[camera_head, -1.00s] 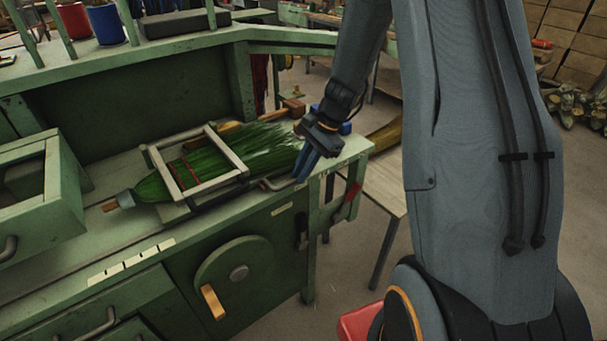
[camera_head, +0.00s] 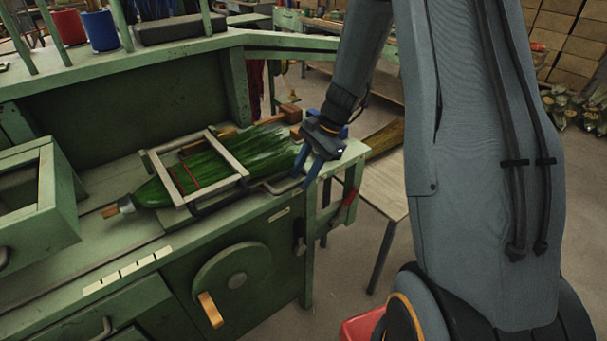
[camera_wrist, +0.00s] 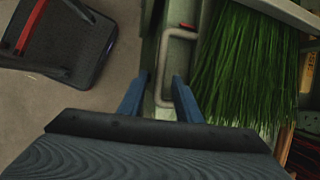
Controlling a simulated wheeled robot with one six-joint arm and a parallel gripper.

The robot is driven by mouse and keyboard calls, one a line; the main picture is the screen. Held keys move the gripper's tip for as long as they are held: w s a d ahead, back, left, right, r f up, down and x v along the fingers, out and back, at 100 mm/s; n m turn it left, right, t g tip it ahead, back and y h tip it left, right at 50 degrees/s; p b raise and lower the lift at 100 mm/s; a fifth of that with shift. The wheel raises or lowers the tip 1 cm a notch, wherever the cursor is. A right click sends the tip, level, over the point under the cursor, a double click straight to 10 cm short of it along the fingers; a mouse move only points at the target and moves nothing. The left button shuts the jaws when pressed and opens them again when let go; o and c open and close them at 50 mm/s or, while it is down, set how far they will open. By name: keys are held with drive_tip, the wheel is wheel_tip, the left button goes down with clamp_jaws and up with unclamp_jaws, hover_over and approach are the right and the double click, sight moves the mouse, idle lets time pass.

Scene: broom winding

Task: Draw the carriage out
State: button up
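The carriage, a pale rectangular frame (camera_head: 232,158), lies on the green workbench around a broom with green bristles (camera_head: 262,146). A bent metal handle (camera_head: 284,189) sticks out at its front right end. My gripper (camera_head: 308,172) is at the bench's right end, pointing down by this handle. In the wrist view my gripper (camera_wrist: 162,78) is open, with its blue fingers apart. The handle (camera_wrist: 160,62) shows between and just beyond the fingertips there. I cannot tell whether either finger touches it.
A green drawer box (camera_head: 48,208) stands at the bench's left. A round disc with a wooden grip (camera_head: 232,283) is on the bench front. A red-handled lever (camera_head: 349,206) hangs at the right corner. A small table (camera_head: 384,186) stands beyond.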

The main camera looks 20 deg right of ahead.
drive_tip(key=b+v, duration=0.2)
drive_tip(key=v, duration=0.5)
drive_tip(key=shift+d+r, duration=0.15)
drive_tip(key=shift+r, duration=0.25)
drive_tip(key=s+a+n+h, duration=0.2)
drive_tip(key=s+a+n, duration=0.1)
drive_tip(key=s+n, duration=0.4)
drive_tip(key=s+a+n+h, duration=0.3)
drive_tip(key=s+n, duration=0.4)
drive_tip(key=s, duration=0.4)
drive_tip(key=shift+s+a+f+t, duration=0.15)
drive_tip(key=shift+a+f+t, duration=0.05)
drive_tip(key=shift+f+t, duration=0.2)
drive_tip(key=shift+o, duration=0.2)
idle(0.4)
